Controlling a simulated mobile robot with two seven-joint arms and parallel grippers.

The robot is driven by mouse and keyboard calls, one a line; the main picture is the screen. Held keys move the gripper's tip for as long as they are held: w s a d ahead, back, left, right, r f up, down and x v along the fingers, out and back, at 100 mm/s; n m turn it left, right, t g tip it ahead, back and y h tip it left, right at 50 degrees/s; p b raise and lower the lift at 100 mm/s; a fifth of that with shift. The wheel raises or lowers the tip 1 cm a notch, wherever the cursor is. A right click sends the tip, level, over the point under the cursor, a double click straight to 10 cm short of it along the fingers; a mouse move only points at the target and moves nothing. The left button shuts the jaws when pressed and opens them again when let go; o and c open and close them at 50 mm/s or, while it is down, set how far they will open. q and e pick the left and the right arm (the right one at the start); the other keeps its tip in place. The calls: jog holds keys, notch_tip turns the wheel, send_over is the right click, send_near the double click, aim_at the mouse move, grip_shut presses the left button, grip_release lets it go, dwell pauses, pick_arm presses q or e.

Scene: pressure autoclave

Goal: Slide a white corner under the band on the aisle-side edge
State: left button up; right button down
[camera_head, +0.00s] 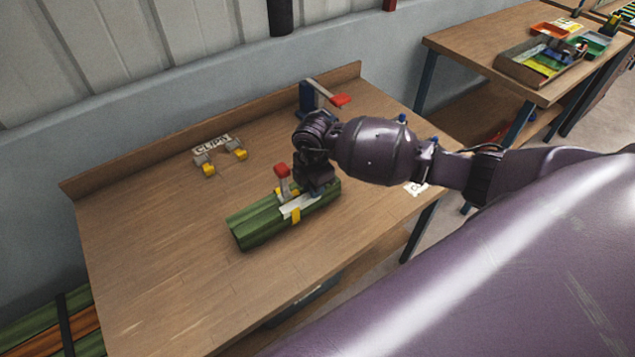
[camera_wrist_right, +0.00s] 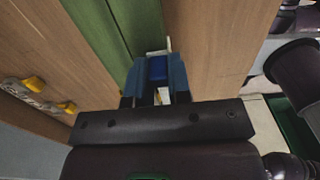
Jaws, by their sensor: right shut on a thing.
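A green bundle (camera_head: 255,224) lies on the wooden table; its green length also shows in the wrist view (camera_wrist_right: 115,30). A yellow band (camera_head: 296,215) crosses its aisle-side edge. A white corner (camera_head: 299,205) lies along that edge at the band, and a bit of white shows between the fingers in the wrist view (camera_wrist_right: 165,95). My right gripper (camera_head: 312,188) is over the bundle, shut on the white corner; the fingers hide much of it. I cannot tell whether the corner is under the band. My left gripper is not in view.
A red-topped grey part (camera_head: 283,173) stands beside my right gripper. A blue stand with a red-ended lever (camera_head: 309,97) is at the back. Yellow-ended clips (camera_head: 208,168) lie by a "CLIPS" label (camera_head: 212,143). The table's (camera_head: 150,270) left front is clear.

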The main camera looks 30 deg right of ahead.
jog(key=shift+a, duration=0.2)
jog(key=c, duration=1)
grip_release()
notch_tip(320, 180, up, 11)
jog(key=shift+f, duration=0.1)
jog(key=shift+s, duration=0.1)
